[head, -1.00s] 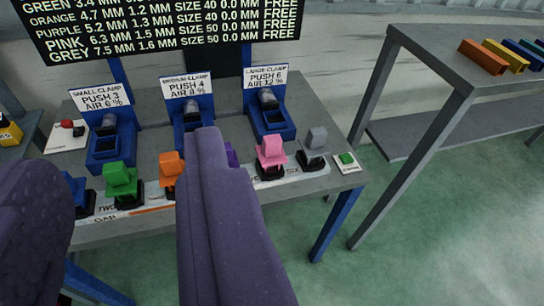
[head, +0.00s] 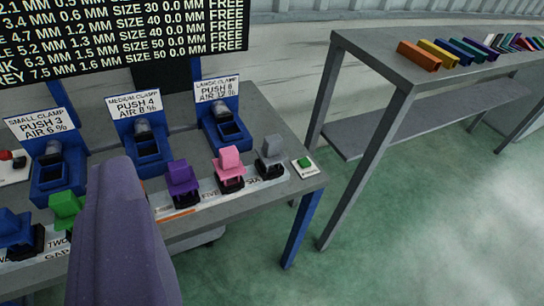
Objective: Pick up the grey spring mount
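The grey spring mount (head: 271,148) is a grey block on a dark base. It stands upright at the right end of the row on the workbench (head: 225,222), right of the pink mount (head: 230,163) and left of a green button (head: 304,162). A long purple-grey padded piece, which looks like one finger of my gripper (head: 120,235), rises from the bottom at left. It is well left of the grey mount and appears apart from it. No second finger shows, so I cannot see the gap or anything held.
Purple (head: 181,178), green (head: 65,206) and blue (head: 14,228) mounts share the row. Three blue clamp stations, including the large clamp (head: 223,127), stand behind. A taller grey table (head: 420,82) with coloured bars is at right. Green floor lies between and in front.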

